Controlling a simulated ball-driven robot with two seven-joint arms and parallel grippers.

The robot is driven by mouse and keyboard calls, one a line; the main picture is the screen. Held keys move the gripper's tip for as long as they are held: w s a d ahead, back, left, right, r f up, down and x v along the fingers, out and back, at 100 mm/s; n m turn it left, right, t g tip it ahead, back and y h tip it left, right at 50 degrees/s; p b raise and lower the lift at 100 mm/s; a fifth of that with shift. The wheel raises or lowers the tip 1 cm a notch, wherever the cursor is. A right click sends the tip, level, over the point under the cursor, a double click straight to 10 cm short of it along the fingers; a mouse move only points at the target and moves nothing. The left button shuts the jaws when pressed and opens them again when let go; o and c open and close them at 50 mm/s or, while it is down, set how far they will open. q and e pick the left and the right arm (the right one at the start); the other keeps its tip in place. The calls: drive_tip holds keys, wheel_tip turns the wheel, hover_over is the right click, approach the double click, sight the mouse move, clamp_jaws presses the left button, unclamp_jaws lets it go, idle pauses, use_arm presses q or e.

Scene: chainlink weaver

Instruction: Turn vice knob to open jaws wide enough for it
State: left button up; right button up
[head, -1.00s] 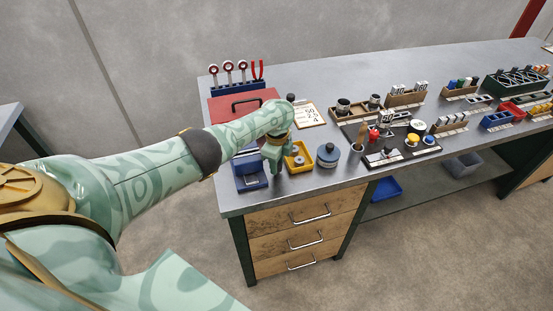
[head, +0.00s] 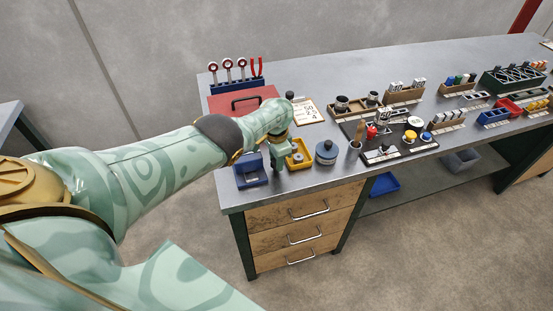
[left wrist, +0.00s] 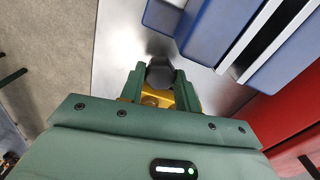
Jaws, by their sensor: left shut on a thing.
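The blue vice (head: 251,178) sits near the front left corner of the bench in the head view. In the left wrist view its blue jaws (left wrist: 228,35) are at the upper right, with a gap between the blocks. My left gripper (head: 278,166) points down just right of the vice. In the left wrist view the left gripper (left wrist: 159,88) is shut on a dark grey round knob (left wrist: 160,74) between its fingers. The fingers hide most of the knob, and the head view does not show it. My right gripper is not in view.
A yellow bin (head: 299,158) stands close beside the left gripper, and a round blue-topped container (head: 326,153) is right of it. A red toolbox (head: 225,103) is behind the vice. A dark board (head: 405,148) with several parts lies farther right.

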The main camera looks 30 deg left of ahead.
use_arm(q)
drive_tip(key=shift+n, duration=1)
drive_tip(key=o, duration=0.7)
drive_tip(key=shift+s, duration=0.1)
wheel_tip(320, 180, up, 16)
drive_tip(key=p, duration=1.4)
drive_tip(key=shift+r, duration=0.15)
